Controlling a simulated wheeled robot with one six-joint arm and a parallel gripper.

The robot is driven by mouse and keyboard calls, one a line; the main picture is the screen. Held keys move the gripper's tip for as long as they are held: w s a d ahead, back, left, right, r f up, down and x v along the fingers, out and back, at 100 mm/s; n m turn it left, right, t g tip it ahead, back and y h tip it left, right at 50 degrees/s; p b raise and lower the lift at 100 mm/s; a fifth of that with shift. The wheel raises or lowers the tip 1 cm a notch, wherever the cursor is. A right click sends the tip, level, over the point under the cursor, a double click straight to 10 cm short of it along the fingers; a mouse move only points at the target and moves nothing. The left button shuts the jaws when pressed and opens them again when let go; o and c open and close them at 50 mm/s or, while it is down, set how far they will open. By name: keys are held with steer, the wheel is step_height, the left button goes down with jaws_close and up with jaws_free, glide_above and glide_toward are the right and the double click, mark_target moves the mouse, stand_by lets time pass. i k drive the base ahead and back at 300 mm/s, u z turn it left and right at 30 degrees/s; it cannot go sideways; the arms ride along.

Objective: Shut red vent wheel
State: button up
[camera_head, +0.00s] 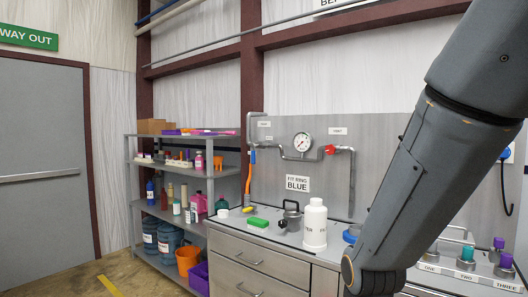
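The red vent wheel (331,149) sits on the grey pipework of the upright metal panel, to the right of a round white gauge. A small label (338,131) that seems to read "VENT" is just above it. I cannot tell from here whether the wheel is open or shut. My arm crosses the right side of the picture in front of the bench, to the right of the wheel and apart from it in the picture. My gripper is not in view.
A steel drawer bench (258,252) stands below the panel. Several capped fittings stand at right. A loaded shelf (222,172) stands left, near a closed grey door (40,150).

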mark_target(330, 150)
steer(key=k, duration=0.3)
steer(key=u, duration=1.05)
steer(key=i, duration=1.25)
steer(key=z, duration=0.65)
steer(key=i, duration=0.75)
steer(key=z, duration=0.85)
